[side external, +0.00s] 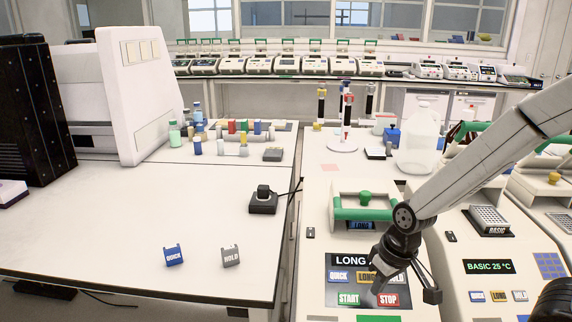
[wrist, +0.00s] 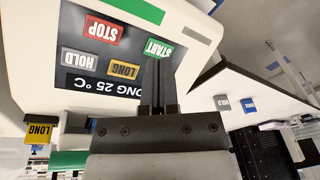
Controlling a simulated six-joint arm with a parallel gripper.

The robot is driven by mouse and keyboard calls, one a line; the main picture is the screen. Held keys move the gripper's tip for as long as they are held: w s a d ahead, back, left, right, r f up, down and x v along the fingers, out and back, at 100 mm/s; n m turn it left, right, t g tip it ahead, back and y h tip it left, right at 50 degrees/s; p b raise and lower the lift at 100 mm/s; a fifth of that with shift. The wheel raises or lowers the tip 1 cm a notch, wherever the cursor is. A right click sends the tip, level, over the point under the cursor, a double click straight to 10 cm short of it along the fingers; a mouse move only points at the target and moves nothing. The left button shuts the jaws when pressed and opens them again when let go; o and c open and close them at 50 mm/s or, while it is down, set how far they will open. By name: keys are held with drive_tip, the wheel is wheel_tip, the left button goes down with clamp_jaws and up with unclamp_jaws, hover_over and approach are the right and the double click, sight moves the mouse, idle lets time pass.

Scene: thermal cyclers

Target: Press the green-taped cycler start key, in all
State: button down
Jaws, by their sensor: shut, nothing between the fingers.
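The cycler with the LONG display (side external: 352,260) has a green tape strip (side external: 378,318) on its front edge; the strip also shows in the wrist view (wrist: 130,10). Its green START key (side external: 348,299) is left of the red STOP key (side external: 388,300). In the upside-down wrist view START (wrist: 160,46) is right of STOP (wrist: 103,30). My gripper (side external: 373,290) is shut and empty, pointing down over the key panel. In the wrist view its fingertips (wrist: 158,58) appear right by START and cover part of the panel. Whether they touch a key I cannot tell.
Around START are the blue QUICK (side external: 338,276), yellow LONG (wrist: 124,69) and grey HOLD (wrist: 80,60) keys. A BASIC 25 °C cycler (side external: 488,267) stands to the right. Loose QUICK (side external: 173,256) and HOLD (side external: 230,256) blocks lie on the left bench. A green handle (side external: 365,214) is behind the panel.

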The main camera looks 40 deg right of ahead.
sight(352, 303)
drive_tip(key=shift+w+a+r+m+t+y, duration=0.3)
drive_tip(key=shift+w+m+y, duration=0.25)
drive_tip(key=shift+m+y, duration=0.45)
drive_tip(key=shift+w+a+r+m+t+y, duration=0.15)
drive_tip(key=shift+w+a+m+y, duration=0.4)
drive_tip(key=shift+m, duration=0.7)
drive_tip(key=shift+w+a+r+m+t+y, duration=0.25)
drive_tip(key=shift+w+m+y, duration=0.35)
drive_tip(key=shift+m+y, duration=0.45)
drive_tip(key=shift+f, duration=0.15)
drive_tip(key=shift+w+d+f, duration=0.45)
drive_tip(key=shift+f, duration=0.85)
drive_tip(key=shift+w+d+f, duration=0.4)
drive_tip(key=shift+d+f, duration=0.05)
drive_tip(key=shift+f, duration=0.85)
drive_tip(key=shift+w+d+f, duration=0.45)
drive_tip(key=shift+f, duration=0.85)
drive_tip(key=shift+w+d+f, duration=0.2)
drive_tip(key=shift+w+f, duration=0.05)
drive_tip(key=shift+f, duration=0.4)
drive_tip(key=shift+r, duration=0.1)
drive_tip(key=shift+s+a+r, duration=0.2)
drive_tip(key=shift+s+r, duration=0.05)
drive_tip(key=shift+r, duration=0.35)
